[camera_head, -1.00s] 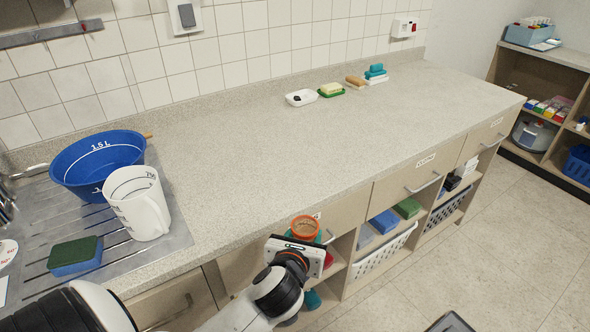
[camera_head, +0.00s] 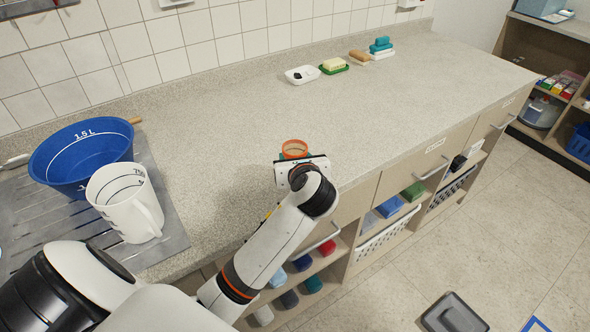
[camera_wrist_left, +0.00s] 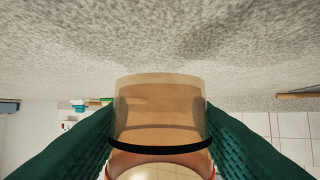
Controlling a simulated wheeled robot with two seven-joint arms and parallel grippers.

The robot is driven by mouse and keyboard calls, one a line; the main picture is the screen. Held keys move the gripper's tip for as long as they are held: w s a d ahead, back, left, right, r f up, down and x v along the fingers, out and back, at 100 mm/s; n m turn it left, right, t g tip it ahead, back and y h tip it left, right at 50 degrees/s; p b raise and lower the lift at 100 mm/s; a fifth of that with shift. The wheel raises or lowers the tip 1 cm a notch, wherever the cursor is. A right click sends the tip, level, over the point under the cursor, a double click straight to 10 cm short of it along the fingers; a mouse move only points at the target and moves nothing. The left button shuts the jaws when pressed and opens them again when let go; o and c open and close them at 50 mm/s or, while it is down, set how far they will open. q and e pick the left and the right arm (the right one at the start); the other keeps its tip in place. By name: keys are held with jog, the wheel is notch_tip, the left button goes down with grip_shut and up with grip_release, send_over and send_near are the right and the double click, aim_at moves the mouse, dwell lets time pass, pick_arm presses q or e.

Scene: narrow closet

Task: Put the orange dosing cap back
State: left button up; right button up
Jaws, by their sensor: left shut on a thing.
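My left gripper (camera_head: 293,159) is shut on the orange dosing cap (camera_head: 294,147), just above the worktop near its front edge. The cap's open orange rim faces up in the head view. In the left wrist view the cap (camera_wrist_left: 160,110) is see-through amber with a black line, held between two green ribbed finger pads; the worktop shows at the top of that view. I cannot make out a bottle that the cap belongs to. My right gripper is not in view.
A blue bowl (camera_head: 60,165) and a white measuring jug (camera_head: 122,215) stand on the steel drainer at left. The worktop's middle is clear. Shelves with baskets (camera_head: 385,238) lie under the front edge.

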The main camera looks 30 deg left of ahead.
pick_arm(q)
notch_tip(320, 180, down, 3)
jog(key=shift+f, duration=0.2)
jog(key=o, duration=1)
jog(key=shift+f, duration=0.1)
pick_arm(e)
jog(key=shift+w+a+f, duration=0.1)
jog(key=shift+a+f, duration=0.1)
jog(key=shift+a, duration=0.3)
pick_arm(q)
jog(key=shift+s+d+r, duration=0.15)
jog(key=shift+r, duration=0.05)
jog(key=v, duration=1.1)
jog(key=shift+s+d, duration=0.25)
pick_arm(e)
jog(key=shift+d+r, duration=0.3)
